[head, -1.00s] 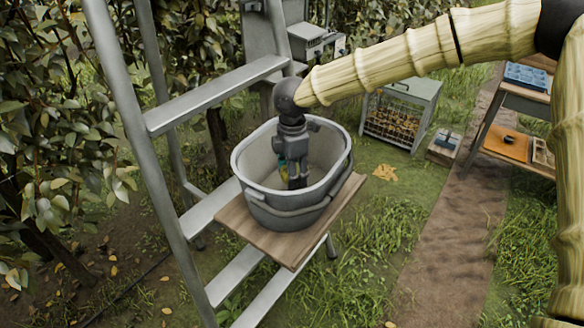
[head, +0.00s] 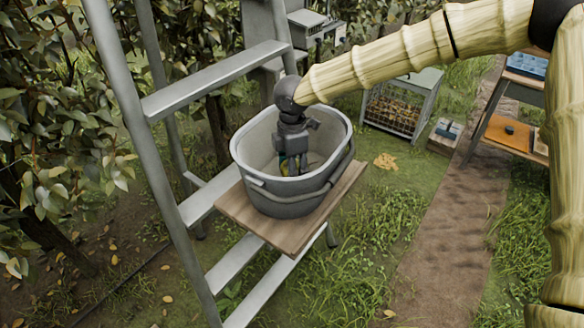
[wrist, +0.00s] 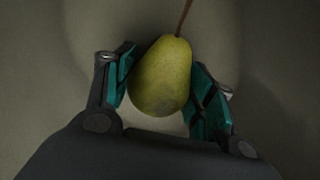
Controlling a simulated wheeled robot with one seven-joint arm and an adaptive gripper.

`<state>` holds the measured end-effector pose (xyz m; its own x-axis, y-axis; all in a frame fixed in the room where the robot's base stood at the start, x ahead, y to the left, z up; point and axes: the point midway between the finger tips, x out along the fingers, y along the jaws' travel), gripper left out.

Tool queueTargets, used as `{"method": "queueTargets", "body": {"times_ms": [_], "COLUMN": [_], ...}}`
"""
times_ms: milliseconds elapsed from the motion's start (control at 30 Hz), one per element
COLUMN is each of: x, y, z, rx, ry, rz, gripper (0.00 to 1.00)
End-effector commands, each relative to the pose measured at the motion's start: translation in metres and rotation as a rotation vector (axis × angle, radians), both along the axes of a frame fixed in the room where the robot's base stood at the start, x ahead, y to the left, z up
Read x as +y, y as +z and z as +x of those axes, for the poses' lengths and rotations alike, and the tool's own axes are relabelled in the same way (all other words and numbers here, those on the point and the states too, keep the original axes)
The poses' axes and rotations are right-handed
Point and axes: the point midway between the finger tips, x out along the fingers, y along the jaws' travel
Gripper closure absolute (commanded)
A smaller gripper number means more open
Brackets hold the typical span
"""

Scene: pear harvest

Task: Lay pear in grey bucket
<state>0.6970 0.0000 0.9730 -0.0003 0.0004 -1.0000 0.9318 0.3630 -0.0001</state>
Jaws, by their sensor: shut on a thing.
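The grey bucket (head: 272,198) stands upright on a wooden board fixed to the metal ladder. My gripper (head: 294,166) reaches down inside the bucket, with its fingers below the rim. In the wrist view my gripper (wrist: 163,95) is shut on a green-yellow pear (wrist: 162,76), with one teal pad on each side of it. The pear's stem points up and slightly right in that view. The bucket's plain inside surrounds the pear there. I cannot tell whether the pear touches the bucket's floor. In the head view the pear is mostly hidden by my gripper.
The wooden board (head: 330,196) reaches a little past the bucket. The ladder (head: 215,80) rises close by on the left, with leafy branches (head: 50,120) behind it. A wire-fronted crate (head: 400,105) and a shelf stand (head: 515,135) stand to the right. Grass and a dirt path are open at lower right.

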Motion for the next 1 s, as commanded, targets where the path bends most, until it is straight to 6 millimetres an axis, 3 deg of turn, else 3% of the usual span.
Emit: {"method": "queueTargets", "body": {"times_ms": [1000], "x": [-0.0001], "y": [-0.0065], "z": [0.0001], "rx": [0.0], "ry": [0.0], "rz": [0.0], "gripper": [0.73]}}
